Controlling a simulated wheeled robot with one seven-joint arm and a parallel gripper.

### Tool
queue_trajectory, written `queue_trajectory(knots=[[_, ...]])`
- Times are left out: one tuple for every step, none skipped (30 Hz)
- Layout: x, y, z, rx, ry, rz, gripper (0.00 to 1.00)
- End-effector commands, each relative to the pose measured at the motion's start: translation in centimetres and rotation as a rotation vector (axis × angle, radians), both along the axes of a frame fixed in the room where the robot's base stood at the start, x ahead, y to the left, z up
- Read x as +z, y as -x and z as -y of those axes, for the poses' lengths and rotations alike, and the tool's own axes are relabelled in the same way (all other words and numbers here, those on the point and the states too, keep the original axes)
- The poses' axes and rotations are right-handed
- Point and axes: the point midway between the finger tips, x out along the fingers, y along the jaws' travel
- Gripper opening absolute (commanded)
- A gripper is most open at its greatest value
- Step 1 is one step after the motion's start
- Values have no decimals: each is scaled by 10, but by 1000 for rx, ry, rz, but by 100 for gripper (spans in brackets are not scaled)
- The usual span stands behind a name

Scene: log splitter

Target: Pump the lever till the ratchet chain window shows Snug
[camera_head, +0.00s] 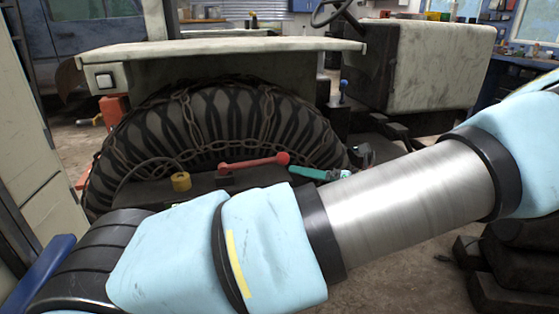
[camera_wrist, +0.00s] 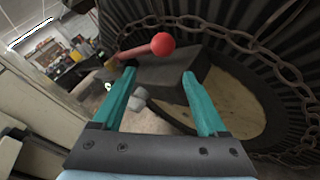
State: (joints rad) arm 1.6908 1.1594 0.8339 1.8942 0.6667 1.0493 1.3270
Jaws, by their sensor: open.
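The red lever (camera_head: 250,163) with a round red ball on its end lies in front of the chained tyre in the head view. In the wrist view the lever's red ball (camera_wrist: 162,44) sits just beyond my open fingertips, roughly in line with the gap between them. My gripper (camera_wrist: 158,72) has two teal fingers spread apart with nothing held. In the head view a teal finger of my gripper (camera_head: 318,173) shows just right of the ball; the rest is hidden behind my arm. A dark block (camera_wrist: 172,76) lies behind the fingers. I cannot make out a ratchet window or its reading.
A large tyre (camera_head: 215,125) wrapped in chain (camera_wrist: 245,45) stands close behind the lever. A yellow ring-like piece (camera_head: 181,181) is left of the lever. A blue-knobbed stick (camera_head: 343,90) rises to the right. A pale cabinet (camera_head: 30,140) stands at left.

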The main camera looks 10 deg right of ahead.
Motion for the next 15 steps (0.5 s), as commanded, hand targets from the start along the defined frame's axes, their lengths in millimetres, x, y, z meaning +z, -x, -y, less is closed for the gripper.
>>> queue_trajectory(knots=[[1,0,3,-24,-56,-2,76],[3,0,5,-34,-82,-6,76],[6,-1,7,-48,-122,-9,76],[8,-1,8,-54,-143,-10,76],[10,-2,9,-59,-158,-11,76],[12,-3,8,-63,-171,-13,76],[13,-5,7,-63,-175,-13,76],[13,-6,5,-62,-176,-13,76],[13,-10,1,-62,-175,-13,76],[13,-12,-2,-61,-175,-14,76],[13,-15,-5,-60,-175,-14,76],[13,-20,-10,-60,-173,-13,76],[13,-24,-15,-60,-173,-12,76],[13,-28,-19,-60,-175,-13,76],[13,-33,-25,-60,-174,-13,76]])
